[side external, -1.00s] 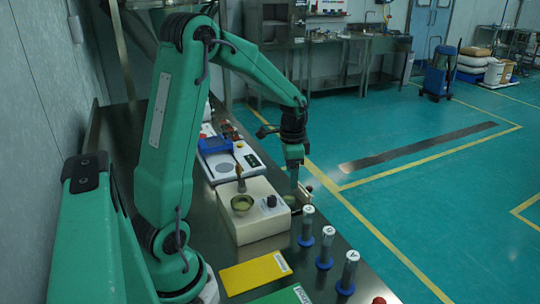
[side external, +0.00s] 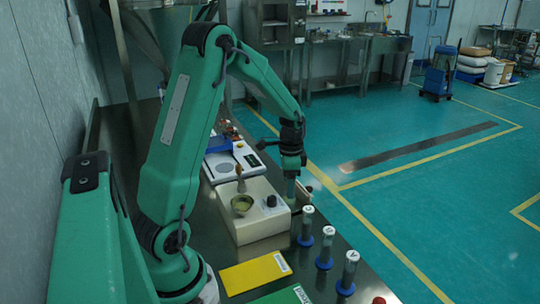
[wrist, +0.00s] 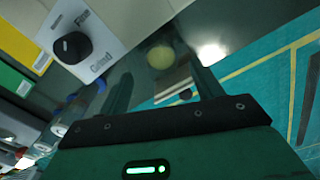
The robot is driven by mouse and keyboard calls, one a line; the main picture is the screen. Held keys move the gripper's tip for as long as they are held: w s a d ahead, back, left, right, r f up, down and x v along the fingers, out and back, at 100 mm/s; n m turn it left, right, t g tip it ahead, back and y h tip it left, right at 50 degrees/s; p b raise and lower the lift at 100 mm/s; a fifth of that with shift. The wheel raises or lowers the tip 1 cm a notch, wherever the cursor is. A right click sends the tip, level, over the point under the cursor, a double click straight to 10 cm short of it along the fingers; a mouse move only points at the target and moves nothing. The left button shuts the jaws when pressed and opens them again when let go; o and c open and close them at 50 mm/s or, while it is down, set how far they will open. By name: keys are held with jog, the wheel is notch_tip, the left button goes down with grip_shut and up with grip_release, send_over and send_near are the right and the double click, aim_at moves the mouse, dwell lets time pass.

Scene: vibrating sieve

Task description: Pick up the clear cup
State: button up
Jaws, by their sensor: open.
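The clear cup, with pale yellow-green contents, shows in the wrist view (wrist: 160,57) as a round shape on the dark table. It lies between and just beyond the tips of my gripper's two fingers (wrist: 163,68), which are apart and hold nothing. In the side view my gripper (side external: 291,192) points down beside the right side of the white sieve machine (side external: 252,222), near the table edge. There the cup is mostly hidden by my gripper, and I cannot tell whether they touch.
Several capped vials in blue holders (side external: 326,250) stand in front, along the table's right edge. A yellow card (side external: 255,273) and a green one (side external: 283,297) lie nearby. A scale (side external: 232,163) stands behind.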

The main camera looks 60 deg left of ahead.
jog(key=shift+a+f, duration=0.1)
jog(key=shift+f, duration=2.5)
jog(key=shift+c, duration=0.3)
jog(key=c, duration=1)
